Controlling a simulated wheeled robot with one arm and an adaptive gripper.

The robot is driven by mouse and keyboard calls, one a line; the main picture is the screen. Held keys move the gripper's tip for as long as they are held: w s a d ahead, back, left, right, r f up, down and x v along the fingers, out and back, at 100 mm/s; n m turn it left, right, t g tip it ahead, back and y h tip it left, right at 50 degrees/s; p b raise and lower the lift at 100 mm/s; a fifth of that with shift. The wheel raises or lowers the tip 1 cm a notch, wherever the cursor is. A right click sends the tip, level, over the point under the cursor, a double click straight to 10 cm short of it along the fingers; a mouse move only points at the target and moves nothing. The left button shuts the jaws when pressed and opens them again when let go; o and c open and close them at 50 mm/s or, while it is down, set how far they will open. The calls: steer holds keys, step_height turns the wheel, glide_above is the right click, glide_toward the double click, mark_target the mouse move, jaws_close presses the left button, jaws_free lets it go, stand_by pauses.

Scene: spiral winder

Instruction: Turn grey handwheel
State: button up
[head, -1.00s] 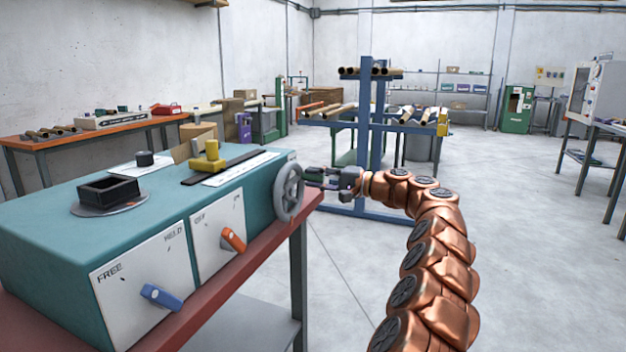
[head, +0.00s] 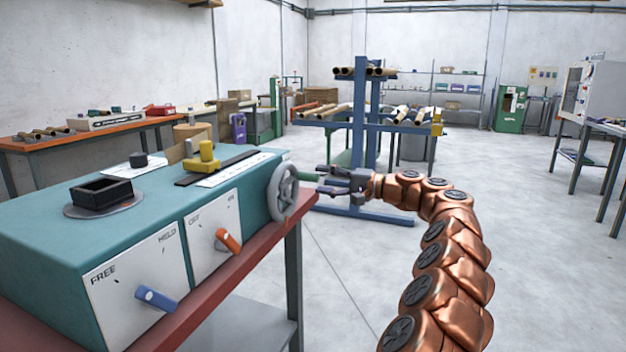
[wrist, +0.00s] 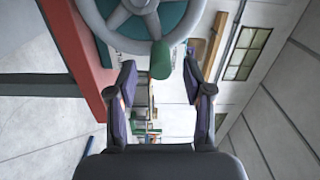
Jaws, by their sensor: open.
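The grey handwheel (head: 283,193) is a spoked wheel on the right end of the teal machine box (head: 150,205). A green handle (head: 307,178) sticks out from its rim toward my gripper. My gripper (head: 322,180) is open and sits just right of the handwheel, apart from it. In the wrist view the handwheel (wrist: 142,38) fills the top middle. Its green handle (wrist: 160,62) shows between and just beyond the open fingertips (wrist: 165,80), with nothing held.
The box stands on a red-topped table (head: 235,275). A blue lever (head: 155,297) and an orange lever (head: 228,240) are on its front. A blue rack (head: 360,140) with tubes stands behind my gripper.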

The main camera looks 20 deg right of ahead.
steer(key=v, duration=0.8)
